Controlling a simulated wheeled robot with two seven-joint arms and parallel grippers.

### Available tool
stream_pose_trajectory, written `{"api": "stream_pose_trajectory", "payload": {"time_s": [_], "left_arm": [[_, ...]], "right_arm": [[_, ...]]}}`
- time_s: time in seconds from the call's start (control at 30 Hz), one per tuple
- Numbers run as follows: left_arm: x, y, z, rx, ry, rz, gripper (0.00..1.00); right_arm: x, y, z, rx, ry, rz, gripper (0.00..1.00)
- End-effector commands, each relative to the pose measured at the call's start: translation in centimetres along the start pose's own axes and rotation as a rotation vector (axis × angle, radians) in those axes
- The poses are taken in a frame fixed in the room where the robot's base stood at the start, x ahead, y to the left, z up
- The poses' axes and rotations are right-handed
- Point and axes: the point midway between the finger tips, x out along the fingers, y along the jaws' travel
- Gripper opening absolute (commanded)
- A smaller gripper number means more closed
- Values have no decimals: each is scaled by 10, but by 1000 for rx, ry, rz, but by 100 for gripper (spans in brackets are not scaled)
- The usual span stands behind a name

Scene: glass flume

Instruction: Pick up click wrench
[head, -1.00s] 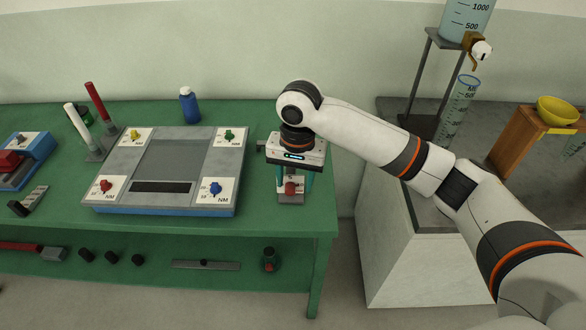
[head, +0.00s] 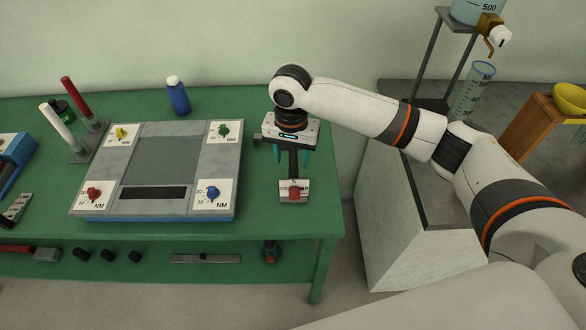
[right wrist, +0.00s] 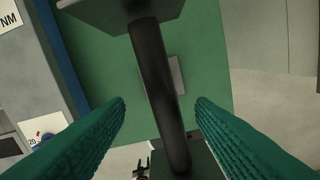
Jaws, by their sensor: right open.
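A tool with a dark bar-like handle (head: 292,160), which I take to be the click wrench, lies near the right end of the green table. A white plate with a red knob (head: 294,193) is at its near end. My right gripper (head: 292,168) is above the dark handle, its green fingers apart and partly hidden by the wrist. In the right wrist view the handle (right wrist: 155,75) runs between the two open fingers, with a gap on each side. Whether the fingertips reach down beside it cannot be told. My left gripper is out of view.
A grey panel (head: 160,157) with coloured knobs lies left of the tool. A blue bottle (head: 178,97) stands behind the panel. White and red rods stand in a holder (head: 83,152) at left. Right of the table is a grey bench (head: 400,230) with glassware.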

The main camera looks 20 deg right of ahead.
Motion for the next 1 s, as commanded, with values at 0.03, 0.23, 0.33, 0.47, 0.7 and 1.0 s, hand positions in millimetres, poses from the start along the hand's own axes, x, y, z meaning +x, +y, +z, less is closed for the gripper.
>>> {"api": "stream_pose_trajectory", "payload": {"time_s": [0.03,0.23,0.33,0.47,0.7,1.0], "left_arm": [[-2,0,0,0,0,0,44],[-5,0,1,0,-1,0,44],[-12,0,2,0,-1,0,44],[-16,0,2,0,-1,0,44],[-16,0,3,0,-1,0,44],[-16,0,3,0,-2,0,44]], "right_arm": [[6,0,0,0,0,-1,50],[20,-2,0,0,0,-1,50],[32,-5,-1,0,1,-3,50],[53,-6,-2,1,-1,-2,50],[67,-6,-2,-1,-2,1,50],[67,-6,-2,-1,-2,1,24]]}}
